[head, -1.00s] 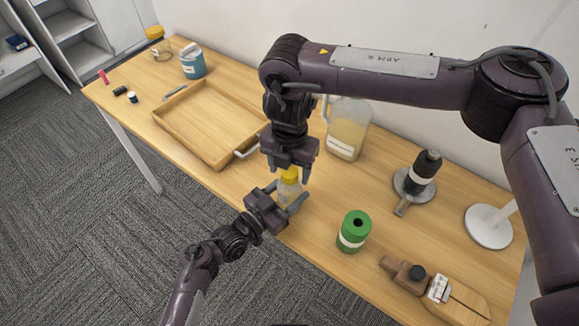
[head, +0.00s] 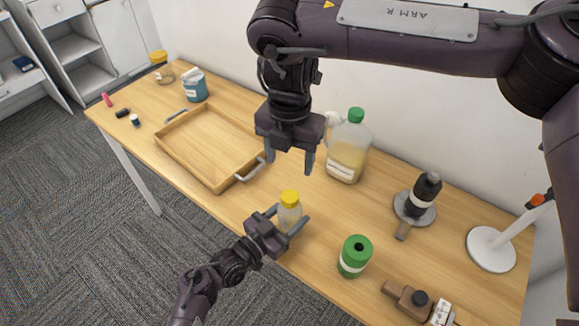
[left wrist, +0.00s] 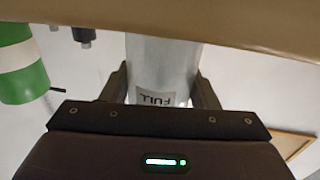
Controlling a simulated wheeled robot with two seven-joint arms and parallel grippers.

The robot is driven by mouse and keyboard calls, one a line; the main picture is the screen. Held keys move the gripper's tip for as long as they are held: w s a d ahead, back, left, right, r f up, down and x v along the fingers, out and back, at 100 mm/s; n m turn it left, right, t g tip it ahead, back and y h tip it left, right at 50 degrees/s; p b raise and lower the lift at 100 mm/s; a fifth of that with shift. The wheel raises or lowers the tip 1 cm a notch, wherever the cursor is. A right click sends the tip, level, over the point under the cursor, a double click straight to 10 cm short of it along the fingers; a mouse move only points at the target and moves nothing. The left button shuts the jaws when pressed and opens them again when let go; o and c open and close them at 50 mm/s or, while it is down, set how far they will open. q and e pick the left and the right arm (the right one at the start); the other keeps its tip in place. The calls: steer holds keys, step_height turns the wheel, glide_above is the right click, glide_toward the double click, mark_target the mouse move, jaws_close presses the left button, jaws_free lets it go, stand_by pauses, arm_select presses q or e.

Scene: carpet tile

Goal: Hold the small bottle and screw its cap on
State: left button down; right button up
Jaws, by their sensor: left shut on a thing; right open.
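The small bottle (head: 288,215) is clear, with a yellow cap (head: 289,197) sitting on its top. It stands upright near the front edge of the table. My left gripper (head: 287,228) is shut on the bottle's body from the front left. In the left wrist view the bottle (left wrist: 160,68) is between the two fingers, with a label reading "FULL" upside down. My right gripper (head: 291,162) is open and empty, pointing down above and behind the cap, clear of it. I cannot tell how tightly the cap sits.
A wooden tray (head: 184,159) lies to the left. A large jug with a green cap (head: 347,150) stands behind. A green canister (head: 354,256) is close on the right; it also shows in the left wrist view (left wrist: 20,65). A dark bottle (head: 421,196) stands farther right.

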mark_target(281, 223)
arm_select(q)
steer(key=shift+c, duration=2.2)
jaws_free()
steer(key=b+v, duration=0.1)
steer(key=v, duration=0.6)
steer(key=shift+s+a, duration=0.3)
